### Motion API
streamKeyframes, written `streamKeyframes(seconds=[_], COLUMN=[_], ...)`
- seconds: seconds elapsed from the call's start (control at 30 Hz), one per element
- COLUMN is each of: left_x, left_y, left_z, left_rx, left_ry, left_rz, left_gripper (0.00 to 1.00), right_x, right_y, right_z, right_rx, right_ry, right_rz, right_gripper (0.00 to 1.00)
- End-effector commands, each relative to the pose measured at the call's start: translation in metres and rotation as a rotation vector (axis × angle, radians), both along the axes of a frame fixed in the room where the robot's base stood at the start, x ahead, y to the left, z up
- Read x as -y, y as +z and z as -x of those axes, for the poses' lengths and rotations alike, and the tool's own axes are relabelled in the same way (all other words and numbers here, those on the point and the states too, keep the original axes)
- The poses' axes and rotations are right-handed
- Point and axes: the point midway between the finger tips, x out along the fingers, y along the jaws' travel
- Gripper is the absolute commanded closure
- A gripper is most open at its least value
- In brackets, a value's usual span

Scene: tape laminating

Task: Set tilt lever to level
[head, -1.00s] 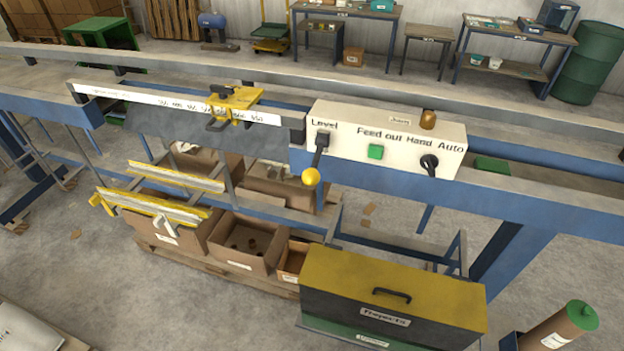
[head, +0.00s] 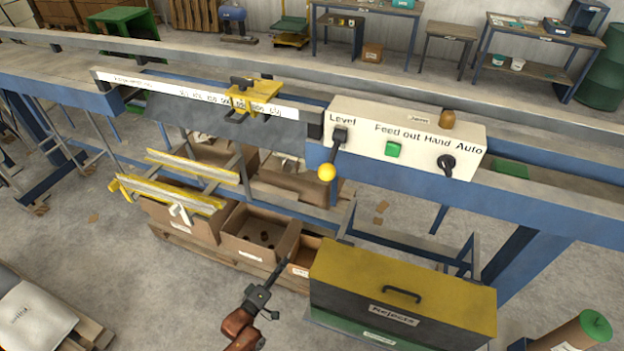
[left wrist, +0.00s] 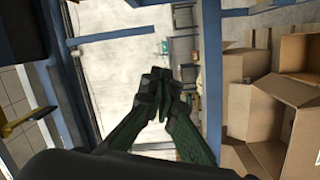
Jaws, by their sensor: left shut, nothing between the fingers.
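The tilt lever (head: 332,156) sits on the left end of the white control panel (head: 370,142), under the word "Level". Its dark arm hangs down and slightly left, ending in a yellow ball knob (head: 327,172). My left gripper (head: 283,268) is low in the head view, below and left of the knob and well apart from it, in front of the cardboard boxes. In the left wrist view its fingers (left wrist: 160,88) are together with nothing between them. The lever is not seen in the left wrist view. My right gripper is not in view.
The panel also bears a green button (head: 393,150) and a black Hand/Auto knob (head: 446,162). A yellow-topped rejects box (head: 400,285) stands right of my gripper. Open cardboard boxes (head: 250,248) lie under the blue rail. A yellow clamp (head: 250,97) sits on the ruler.

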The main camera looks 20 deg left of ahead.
Motion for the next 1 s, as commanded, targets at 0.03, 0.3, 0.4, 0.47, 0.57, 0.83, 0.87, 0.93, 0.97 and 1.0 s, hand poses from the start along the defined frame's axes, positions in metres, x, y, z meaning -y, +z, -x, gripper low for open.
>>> streamKeyframes(seconds=[0.03,0.3,0.4,0.47,0.57,0.83,0.87,0.93,0.97,1.0], left_x=[0.011,0.049,0.054,0.055,0.056,0.056,0.056,0.056,0.057,0.058], left_y=[0.061,0.303,0.346,0.361,0.371,0.372,0.372,0.374,0.376,0.379], left_z=[-0.010,0.016,0.033,0.040,0.045,0.045,0.044,0.042,0.041,0.039], left_rx=[0.099,0.440,0.491,0.506,0.519,0.519,0.519,0.520,0.520,0.521], left_ry=[-0.032,-0.304,-0.386,-0.416,-0.441,-0.441,-0.440,-0.440,-0.440,-0.440], left_rz=[0.118,0.721,0.848,0.893,0.927,0.927,0.927,0.926,0.926,0.927], left_gripper=[1.00,1.00,1.00,1.00,1.00,1.00,1.00,1.00,1.00,1.00], right_x=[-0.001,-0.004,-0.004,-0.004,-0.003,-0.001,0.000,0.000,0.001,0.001], right_y=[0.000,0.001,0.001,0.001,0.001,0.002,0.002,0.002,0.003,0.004], right_z=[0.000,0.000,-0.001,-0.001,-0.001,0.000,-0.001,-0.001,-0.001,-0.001], right_rx=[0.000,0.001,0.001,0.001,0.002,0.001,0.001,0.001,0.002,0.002], right_ry=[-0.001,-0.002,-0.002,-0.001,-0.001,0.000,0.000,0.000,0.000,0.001], right_rz=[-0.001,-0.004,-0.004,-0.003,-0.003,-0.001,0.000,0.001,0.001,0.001], right_gripper=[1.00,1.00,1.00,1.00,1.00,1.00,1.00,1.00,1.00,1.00])
